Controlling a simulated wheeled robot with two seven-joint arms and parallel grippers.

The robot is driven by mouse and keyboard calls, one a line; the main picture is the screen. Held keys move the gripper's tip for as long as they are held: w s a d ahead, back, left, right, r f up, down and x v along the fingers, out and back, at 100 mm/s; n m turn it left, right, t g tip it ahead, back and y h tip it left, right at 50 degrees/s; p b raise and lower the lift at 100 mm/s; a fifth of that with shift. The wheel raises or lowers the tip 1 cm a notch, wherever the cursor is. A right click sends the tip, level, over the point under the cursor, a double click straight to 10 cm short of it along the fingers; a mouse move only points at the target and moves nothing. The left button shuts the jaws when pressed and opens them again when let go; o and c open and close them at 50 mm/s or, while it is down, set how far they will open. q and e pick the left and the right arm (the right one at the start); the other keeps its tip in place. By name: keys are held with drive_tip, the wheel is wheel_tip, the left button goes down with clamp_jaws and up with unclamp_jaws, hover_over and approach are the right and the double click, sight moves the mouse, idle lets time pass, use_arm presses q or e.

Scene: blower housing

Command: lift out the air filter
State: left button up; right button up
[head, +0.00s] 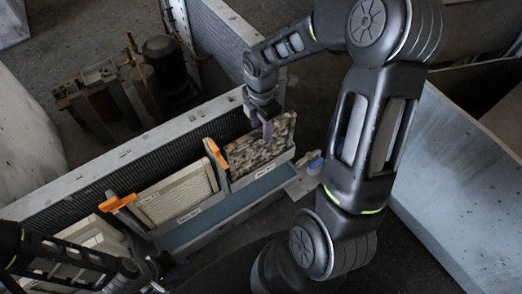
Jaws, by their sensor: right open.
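A dark, mottled air filter (258,150) stands upright in the right slot of a grey filter rack (228,205). A cleaner, cream filter (178,196) stands in the middle slot, and another pale filter (95,236) is partly hidden at the lower left. Orange latches (118,202) sit by the slots, one of them (216,155) beside the mottled filter. My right gripper (268,128) is open at the top edge of the mottled filter; whether it touches is unclear. My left gripper (172,272) is low at the left, in front of the rack; its jaws are too dark to judge.
A grey housing wall (130,155) runs behind the rack. A motor and other machinery (165,70) stand behind it at the upper left. A small blue part (315,163) is at the rack's right end. A large pale panel (455,180) stands at the right.

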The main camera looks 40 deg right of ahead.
sight(261, 137)
wheel_tip(261, 137, down, 5)
drive_tip(key=shift+f+p, duration=0.1)
drive_tip(key=shift+p, duration=0.45)
drive_tip(key=shift+c, duration=0.2)
idle(0.3)
clamp_jaws()
idle(1.3)
